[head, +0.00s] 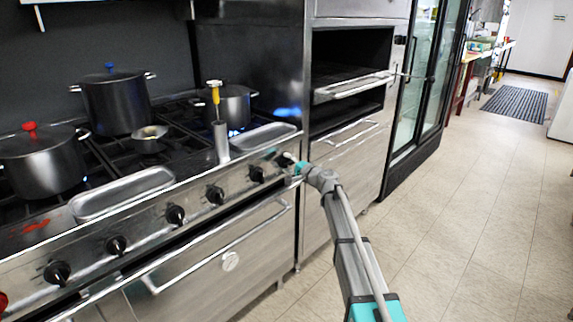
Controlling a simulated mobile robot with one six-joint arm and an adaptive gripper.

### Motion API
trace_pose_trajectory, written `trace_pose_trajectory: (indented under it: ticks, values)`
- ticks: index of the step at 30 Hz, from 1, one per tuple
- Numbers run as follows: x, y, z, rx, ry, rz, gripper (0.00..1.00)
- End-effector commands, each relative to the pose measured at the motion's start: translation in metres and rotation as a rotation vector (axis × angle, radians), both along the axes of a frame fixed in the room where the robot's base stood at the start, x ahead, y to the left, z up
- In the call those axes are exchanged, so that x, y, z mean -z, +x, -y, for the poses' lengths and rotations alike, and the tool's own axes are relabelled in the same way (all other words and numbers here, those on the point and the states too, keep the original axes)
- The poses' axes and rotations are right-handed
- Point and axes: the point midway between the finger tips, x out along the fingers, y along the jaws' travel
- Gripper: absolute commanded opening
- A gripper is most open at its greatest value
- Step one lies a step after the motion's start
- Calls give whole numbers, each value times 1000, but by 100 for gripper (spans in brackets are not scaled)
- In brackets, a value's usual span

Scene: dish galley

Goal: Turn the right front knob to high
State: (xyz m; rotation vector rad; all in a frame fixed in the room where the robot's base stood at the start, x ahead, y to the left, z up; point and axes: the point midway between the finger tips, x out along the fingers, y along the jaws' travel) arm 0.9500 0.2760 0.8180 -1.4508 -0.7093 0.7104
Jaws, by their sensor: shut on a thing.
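The stove's front panel (142,215) carries a row of several black knobs along the left and middle of the head view. My gripper (288,161) is at the far right end of this row and is shut on the rightmost knob, the right front knob. The gripper mostly covers that knob, so its pointer and setting cannot be read. The neighbouring knob (256,174) stands free just to the left of my gripper.
Pots with a red lid knob (42,160) and a blue lid knob (115,103) stand on the burners. A small pot (231,105) sits at the right, with blue flame below. An oven handle (215,247) juts out under the panel. The tiled floor (450,215) is clear.

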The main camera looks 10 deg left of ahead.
Motion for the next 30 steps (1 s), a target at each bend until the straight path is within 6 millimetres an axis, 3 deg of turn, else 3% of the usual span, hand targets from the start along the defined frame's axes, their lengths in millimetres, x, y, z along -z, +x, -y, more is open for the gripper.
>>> trace_pose_trajectory:
  ticks: [12,28,29,30]
  values:
    - [1,4,1,7,-148,192,26]
    - [1,4,1,7,-170,220,26]
    - [1,4,1,7,-170,220,76]
    - [1,4,1,7,-170,220,83]
